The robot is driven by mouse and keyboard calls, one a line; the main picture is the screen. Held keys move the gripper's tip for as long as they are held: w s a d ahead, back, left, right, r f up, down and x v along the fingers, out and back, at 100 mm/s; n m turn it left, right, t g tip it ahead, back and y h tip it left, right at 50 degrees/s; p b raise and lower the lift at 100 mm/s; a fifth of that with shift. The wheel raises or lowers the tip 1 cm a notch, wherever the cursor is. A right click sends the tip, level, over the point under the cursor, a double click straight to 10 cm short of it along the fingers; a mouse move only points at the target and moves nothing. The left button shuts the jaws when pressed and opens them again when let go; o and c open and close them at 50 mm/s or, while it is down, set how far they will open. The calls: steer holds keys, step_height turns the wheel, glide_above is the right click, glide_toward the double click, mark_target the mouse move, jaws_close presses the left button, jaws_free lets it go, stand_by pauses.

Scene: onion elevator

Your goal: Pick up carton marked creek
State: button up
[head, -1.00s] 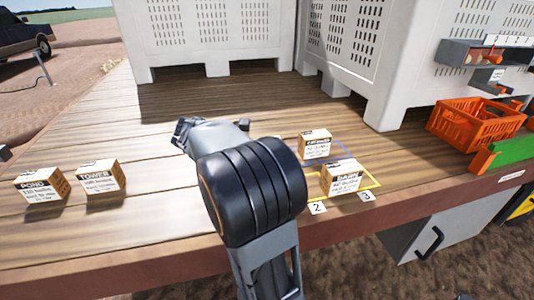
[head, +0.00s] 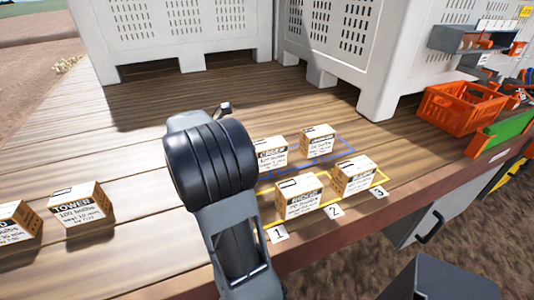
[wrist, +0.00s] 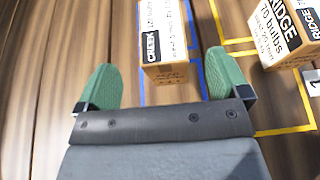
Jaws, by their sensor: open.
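The carton marked CREEK (head: 272,155) is a small brown box with a white label, standing in the blue-outlined area on the wooden deck. My arm hides its left side in the head view. In the wrist view the CREEK carton (wrist: 164,35) lies ahead, between the lines of my two green fingers. My gripper (wrist: 163,82) is open and empty, with one finger to each side of the carton's near end. I cannot tell its height above the deck. In the head view my arm mostly hides the gripper.
A RIDGE carton (head: 298,196) and another carton (head: 354,175) stand in the yellow outline in front. Another carton (head: 317,141) is right of CREEK. A TOWER carton (head: 80,206) stands left. White bins (head: 180,35) stand behind; an orange crate (head: 460,110) is right.

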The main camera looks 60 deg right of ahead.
mark_target(266, 144)
steer(key=shift+p+x, duration=0.5)
steer(key=shift+x, duration=3.4)
steer(key=shift+a+f, duration=0.1)
steer(key=shift+c, duration=0.3)
steer(key=shift+w, duration=0.1)
steer(key=c, duration=1.2)
